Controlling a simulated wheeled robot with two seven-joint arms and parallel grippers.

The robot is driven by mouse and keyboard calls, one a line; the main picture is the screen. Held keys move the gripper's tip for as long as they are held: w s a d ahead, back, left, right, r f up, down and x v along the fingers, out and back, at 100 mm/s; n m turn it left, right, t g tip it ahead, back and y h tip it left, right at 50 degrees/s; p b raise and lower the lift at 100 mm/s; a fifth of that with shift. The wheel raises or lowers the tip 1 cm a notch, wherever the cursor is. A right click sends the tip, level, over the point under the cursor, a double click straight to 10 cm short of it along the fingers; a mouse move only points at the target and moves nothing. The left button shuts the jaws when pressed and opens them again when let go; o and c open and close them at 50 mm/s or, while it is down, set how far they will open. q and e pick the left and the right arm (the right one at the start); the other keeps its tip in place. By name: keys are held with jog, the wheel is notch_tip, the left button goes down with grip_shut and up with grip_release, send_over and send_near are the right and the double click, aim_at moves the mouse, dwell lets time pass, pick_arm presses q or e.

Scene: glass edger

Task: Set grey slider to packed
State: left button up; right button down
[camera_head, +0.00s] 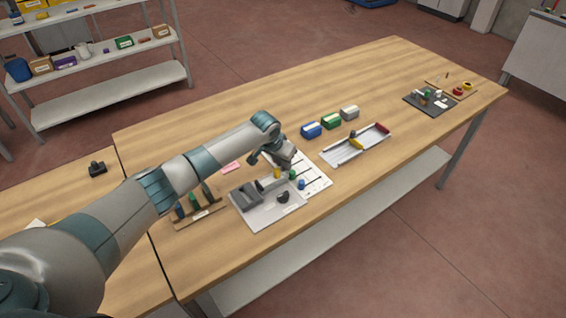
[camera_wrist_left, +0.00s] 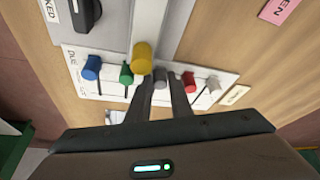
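The white slider board (camera_wrist_left: 222,85) carries a row of knobs over dark slots. The grey knob (camera_wrist_left: 160,76) stands between a yellow knob (camera_wrist_left: 142,57) and a red knob (camera_wrist_left: 189,82) in the left wrist view. My left gripper (camera_wrist_left: 161,84) has its two fingers on either side of the grey knob; whether they touch it cannot be told. In the head view my left gripper (camera_head: 287,162) is low over the board (camera_head: 318,183), and the grey knob is hidden. The board's visible end reads "DUE". My right gripper is not in view.
Blue (camera_wrist_left: 92,67), green (camera_wrist_left: 126,74) and white (camera_wrist_left: 213,84) knobs share the board. A grey tray (camera_head: 262,215) with a dark knob adjoins it. A rack (camera_head: 200,216) stands left; colored boxes (camera_head: 331,121) and a white tray (camera_head: 345,150) lie right. Bare tabletop lies behind.

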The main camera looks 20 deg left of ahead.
pick_arm(q)
grip_shut()
jog(key=w+d+b, duration=0.2)
jog(key=w, duration=0.1)
jog(key=shift+d+f, duration=0.1)
jog(key=shift+d, duration=0.05)
jog(key=shift+w+d, duration=0.15)
jog(key=o, duration=0.6)
grip_release()
jog(key=shift+c, duration=0.2)
jog(key=shift+r, duration=0.2)
